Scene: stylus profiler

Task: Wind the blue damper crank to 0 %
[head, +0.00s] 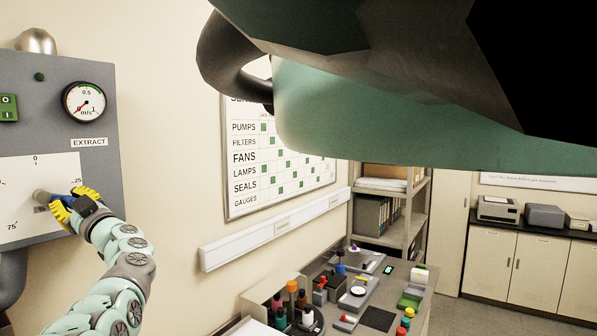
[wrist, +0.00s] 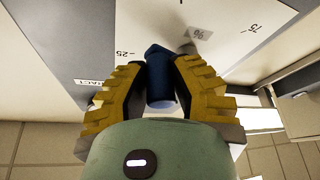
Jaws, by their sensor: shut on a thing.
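The blue damper crank (head: 70,203) is on the white dial plate (head: 20,175) of the grey panel at the left of the head view. Its grip points right, just below the 25 mark; the 0 mark is at the top of the plate and 75 at the lower left. My gripper (head: 77,207) is shut on the crank's grip and hides most of it. In the wrist view the blue grip (wrist: 160,85) sits between the two yellow fingers, with the 25, 75 and % marks behind.
A round m/s gauge (head: 84,102) and an EXTRACT label are above the dial. A green switch (head: 8,107) is at the far left. A wall chart (head: 285,160) and a cluttered bench (head: 345,300) stand to the right. My own dark and green body part fills the top right.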

